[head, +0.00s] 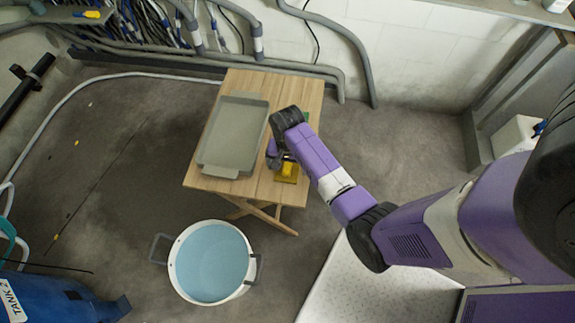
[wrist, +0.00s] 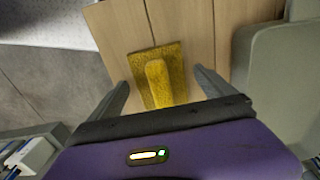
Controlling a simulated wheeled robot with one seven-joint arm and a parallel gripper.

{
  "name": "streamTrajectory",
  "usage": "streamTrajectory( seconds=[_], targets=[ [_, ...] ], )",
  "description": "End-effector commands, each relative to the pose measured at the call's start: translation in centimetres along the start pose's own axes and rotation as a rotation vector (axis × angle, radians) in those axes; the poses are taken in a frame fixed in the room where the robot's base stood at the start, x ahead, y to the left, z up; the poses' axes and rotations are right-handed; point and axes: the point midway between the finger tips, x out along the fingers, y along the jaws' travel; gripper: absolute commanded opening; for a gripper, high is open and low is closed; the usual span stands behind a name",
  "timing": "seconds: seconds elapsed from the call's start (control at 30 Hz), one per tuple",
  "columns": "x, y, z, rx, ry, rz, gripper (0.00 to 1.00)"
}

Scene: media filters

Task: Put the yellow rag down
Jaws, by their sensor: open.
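The yellow rag (head: 286,171) lies on the wooden table (head: 224,99), near the table's front right edge. In the wrist view the rag (wrist: 155,57) is a flat, rough yellow piece with a raised ridge along its middle. My gripper (wrist: 160,82) is open above the table, its two fingers apart on either side of the ridge. Neither finger visibly presses on the rag. In the head view my gripper (head: 279,163) partly hides the rag.
A grey-green tray (head: 203,167) sits on the table left of my gripper. A white bucket of bluish liquid (head: 212,262) stands on the floor in front. A small green thing (head: 305,115) shows behind my arm. Pipes (head: 205,59) line the wall. The floor to the left is mostly clear.

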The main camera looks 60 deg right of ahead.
Motion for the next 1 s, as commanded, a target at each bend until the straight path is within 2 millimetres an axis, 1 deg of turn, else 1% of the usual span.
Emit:
streamTrajectory(
  seconds=[0.17, 0.27, 0.5, 0.6, 0.7, 0.83, 1.0],
  targets=[
    [-1.1, 0.0, 0.0, 0.0, 0.001, -0.001, 0.94],
    [-2.7, -0.1, -0.1, 0.0, 0.002, -0.002, 0.94],
    [-7.7, -0.1, -0.1, 0.0, 0.004, -0.003, 0.94],
    [-9.5, -0.1, -0.1, 0.0, 0.002, -0.002, 0.94],
    [-10.8, -0.1, -0.1, 0.0, 0.002, -0.002, 0.94],
    [-11.9, 0.0, -0.1, 0.0, 0.001, -0.001, 0.94],
    [-12.2, 0.0, 0.0, -0.002, 0.002, 0.0, 0.94]
  ],
)
